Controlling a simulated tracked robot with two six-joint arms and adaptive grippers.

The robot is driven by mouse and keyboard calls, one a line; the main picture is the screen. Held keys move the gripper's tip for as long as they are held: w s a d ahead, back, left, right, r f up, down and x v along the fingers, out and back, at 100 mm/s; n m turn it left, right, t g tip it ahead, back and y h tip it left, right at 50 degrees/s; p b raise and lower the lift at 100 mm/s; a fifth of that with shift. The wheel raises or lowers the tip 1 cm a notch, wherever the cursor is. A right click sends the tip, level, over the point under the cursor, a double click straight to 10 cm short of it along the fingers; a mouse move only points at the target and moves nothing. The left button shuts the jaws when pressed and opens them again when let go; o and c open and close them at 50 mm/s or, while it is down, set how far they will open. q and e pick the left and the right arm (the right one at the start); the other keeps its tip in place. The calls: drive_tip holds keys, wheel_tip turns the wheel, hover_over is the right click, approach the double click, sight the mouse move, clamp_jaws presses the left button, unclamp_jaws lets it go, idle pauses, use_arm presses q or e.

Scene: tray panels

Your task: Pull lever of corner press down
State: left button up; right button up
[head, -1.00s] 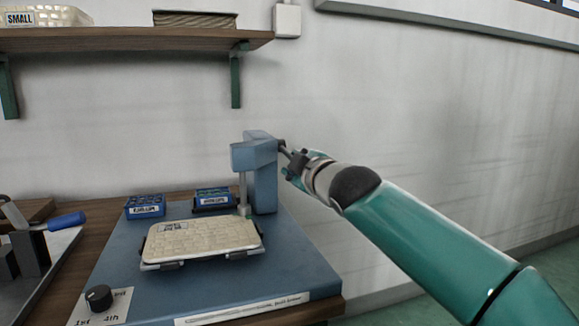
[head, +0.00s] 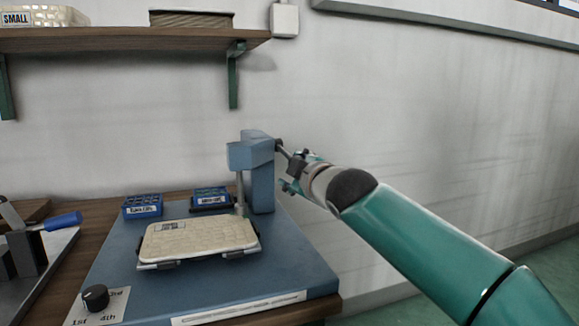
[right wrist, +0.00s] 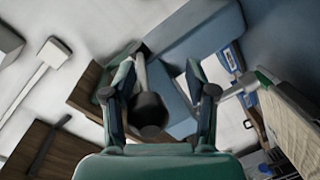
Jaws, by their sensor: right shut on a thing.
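The corner press (head: 262,180) is a blue column with an overhanging head, standing at the back right corner of a blue base plate (head: 290,255). Its lever (head: 285,152) is a thin grey rod coming from a dark pivot on the right side of the head and sloping down to the right. My right gripper (head: 294,172) is at the lever's outer end. In the right wrist view the lever's black knob (right wrist: 150,108) lies between the fingers of the gripper (right wrist: 163,100), which is shut on the lever. The fingers partly hide the lever in the head view. My left gripper is out of view.
A cream tray panel (head: 200,238) lies on holders in front of the press. Two blue boxes (head: 142,206) stand behind it. A black knob (head: 96,297) is at the front left. A wooden shelf (head: 130,40) hangs above. Right of the press is open room before the wall.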

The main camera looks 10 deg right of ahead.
drive_tip(key=s+b, duration=0.3)
drive_tip(key=shift+s+d+f, duration=0.15)
drive_tip(key=shift+f, duration=0.15)
drive_tip(key=f+b+v, duration=0.2)
drive_tip(key=f+v, duration=0.1)
drive_tip(key=v, duration=1.2)
drive_tip(key=shift+s+d, duration=0.35)
drive_tip(key=shift+s, duration=0.05)
idle(0.8)
drive_tip(key=shift+r, duration=0.1)
wheel_tip(320, 180, up, 10)
idle(0.8)
